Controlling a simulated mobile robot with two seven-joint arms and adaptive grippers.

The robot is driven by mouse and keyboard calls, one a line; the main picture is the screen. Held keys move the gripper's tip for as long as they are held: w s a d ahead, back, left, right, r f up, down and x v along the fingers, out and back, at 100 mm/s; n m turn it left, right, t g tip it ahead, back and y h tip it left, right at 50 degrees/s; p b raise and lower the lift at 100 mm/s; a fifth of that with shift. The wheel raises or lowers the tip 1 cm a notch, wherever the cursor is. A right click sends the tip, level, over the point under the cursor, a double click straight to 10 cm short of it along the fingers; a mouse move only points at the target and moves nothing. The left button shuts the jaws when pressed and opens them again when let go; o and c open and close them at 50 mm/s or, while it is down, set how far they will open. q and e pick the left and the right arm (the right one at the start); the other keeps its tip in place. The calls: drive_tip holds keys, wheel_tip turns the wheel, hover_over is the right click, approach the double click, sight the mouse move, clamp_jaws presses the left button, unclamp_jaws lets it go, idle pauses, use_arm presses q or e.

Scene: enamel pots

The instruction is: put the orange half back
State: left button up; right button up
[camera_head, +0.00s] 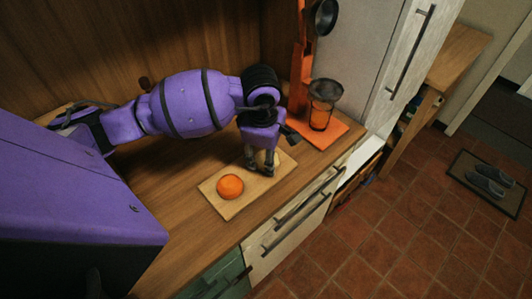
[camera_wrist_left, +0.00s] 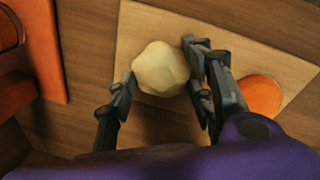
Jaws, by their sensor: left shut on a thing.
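My left gripper (camera_head: 262,166) is over the far right part of a light wooden board (camera_head: 238,204). Its fingers are shut on a pale, faceted, roundish thing (camera_wrist_left: 161,69), which shows clearly in the left wrist view between the fingertips; I cannot tell whether it touches the board. An orange, dome-shaped piece (camera_head: 230,187), which looks like an orange half with its rounded side up, lies on the near left part of the board. In the left wrist view this orange piece (camera_wrist_left: 262,95) is right of the fingers, partly hidden by one. My right gripper is not in view.
An orange stand (camera_head: 299,80) with a glass jar (camera_head: 322,106) on its base is behind and right of the board. The counter's front edge, with drawers (camera_head: 292,222) below, runs close by the board. Bare wood counter (camera_head: 180,215) lies left of the board.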

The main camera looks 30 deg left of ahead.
sight(264, 159)
use_arm(q)
drive_tip(key=shift+f, duration=0.2)
drive_tip(key=o, duration=1.3)
drive_tip(key=shift+r, duration=0.1)
drive_tip(key=r, duration=0.4)
drive_tip(key=s+r, duration=0.1)
drive_tip(key=r, duration=0.7)
drive_tip(key=shift+s+d+r, duration=0.15)
drive_tip(key=shift+s, duration=0.05)
